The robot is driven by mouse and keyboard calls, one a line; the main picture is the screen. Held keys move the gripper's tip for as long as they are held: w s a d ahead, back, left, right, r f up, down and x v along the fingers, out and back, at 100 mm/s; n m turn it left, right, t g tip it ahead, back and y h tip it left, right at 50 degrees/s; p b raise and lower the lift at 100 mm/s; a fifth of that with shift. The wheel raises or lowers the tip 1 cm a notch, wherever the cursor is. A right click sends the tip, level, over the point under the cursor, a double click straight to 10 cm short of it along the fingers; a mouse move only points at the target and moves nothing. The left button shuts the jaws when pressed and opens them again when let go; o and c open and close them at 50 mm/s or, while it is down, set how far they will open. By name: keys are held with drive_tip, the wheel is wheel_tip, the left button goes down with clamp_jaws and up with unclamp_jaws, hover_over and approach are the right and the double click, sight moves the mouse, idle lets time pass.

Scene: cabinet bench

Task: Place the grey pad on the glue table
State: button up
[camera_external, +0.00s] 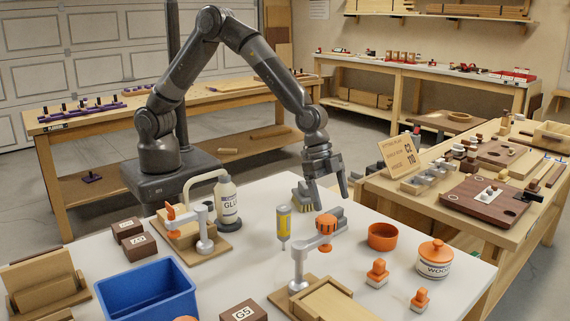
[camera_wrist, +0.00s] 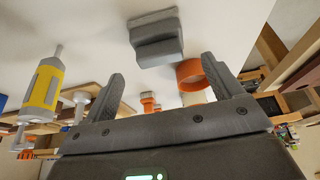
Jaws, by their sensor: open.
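The grey pad (camera_wrist: 156,40) is a dark grey block with a raised grip on a wider base. In the wrist view it sits on the white glue table (camera_external: 100,258) beyond my fingertips, roughly between them and apart from both. In the external view my gripper (camera_external: 328,190) hangs over the far part of the table, fingers pointing down, and largely hides the pad. In the wrist view my gripper (camera_wrist: 165,85) is open with nothing between its fingers.
An orange cup (camera_external: 382,237) and a wood glue pot (camera_external: 434,260) are to the right. A glue bottle (camera_external: 227,203) and blue bin (camera_external: 148,291) are left.

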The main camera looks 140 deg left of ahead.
drive_tip(key=s+d+r, duration=0.8)
drive_tip(key=s+r, duration=0.2)
drive_tip(key=r, duration=0.1)
drive_tip(key=s+d+r, duration=0.7)
drive_tip(key=s+r, duration=0.2)
drive_tip(key=r, duration=0.2)
drive_tip(key=s+d, duration=0.3)
drive_tip(key=s, duration=0.7)
drive_tip(key=s+d+r+t, duration=0.1)
drive_tip(key=s+d, duration=0.3)
drive_tip(key=s, duration=0.6)
drive_tip(key=shift+s+r, duration=0.15)
drive_tip(key=shift+s, duration=0.05)
